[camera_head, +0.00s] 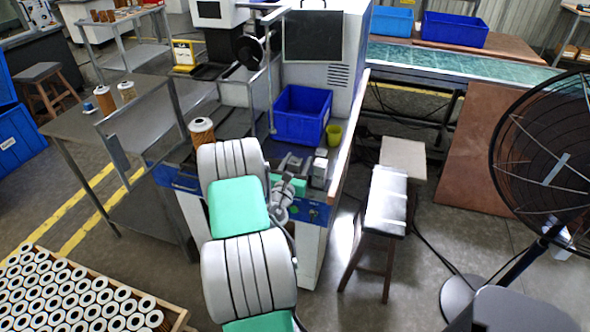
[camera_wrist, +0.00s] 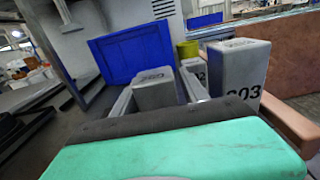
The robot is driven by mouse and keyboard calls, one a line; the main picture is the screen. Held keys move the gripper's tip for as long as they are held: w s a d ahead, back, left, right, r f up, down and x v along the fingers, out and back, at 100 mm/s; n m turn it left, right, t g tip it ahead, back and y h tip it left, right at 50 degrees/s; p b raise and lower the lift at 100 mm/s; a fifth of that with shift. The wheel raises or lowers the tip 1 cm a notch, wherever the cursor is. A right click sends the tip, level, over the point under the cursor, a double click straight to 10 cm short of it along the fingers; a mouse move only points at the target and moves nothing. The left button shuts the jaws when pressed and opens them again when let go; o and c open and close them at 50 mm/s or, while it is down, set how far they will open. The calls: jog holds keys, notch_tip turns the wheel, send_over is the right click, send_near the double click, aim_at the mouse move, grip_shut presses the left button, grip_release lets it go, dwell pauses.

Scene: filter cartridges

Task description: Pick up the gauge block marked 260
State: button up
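The gauge block marked 260 (camera_wrist: 155,90) is a grey upright block in the wrist view, with its number on the top face. My gripper (camera_wrist: 158,84) has one finger on each side of it; the fingers look apart, and I cannot make out firm contact. In the head view my gripper (camera_head: 291,163) is over the machine's worktop, and the 260 block cannot be told apart there.
A blue bin (camera_head: 302,115) stands behind the blocks, with a yellow-green cup (camera_head: 334,135) to its right. The 303 block (camera_head: 319,173) stands close beside my gripper. A filter cartridge (camera_head: 202,131) stands to the left. A stool (camera_head: 387,200) is on the floor at right.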

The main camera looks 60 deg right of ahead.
grip_shut()
dwell(0.3)
dwell(0.4)
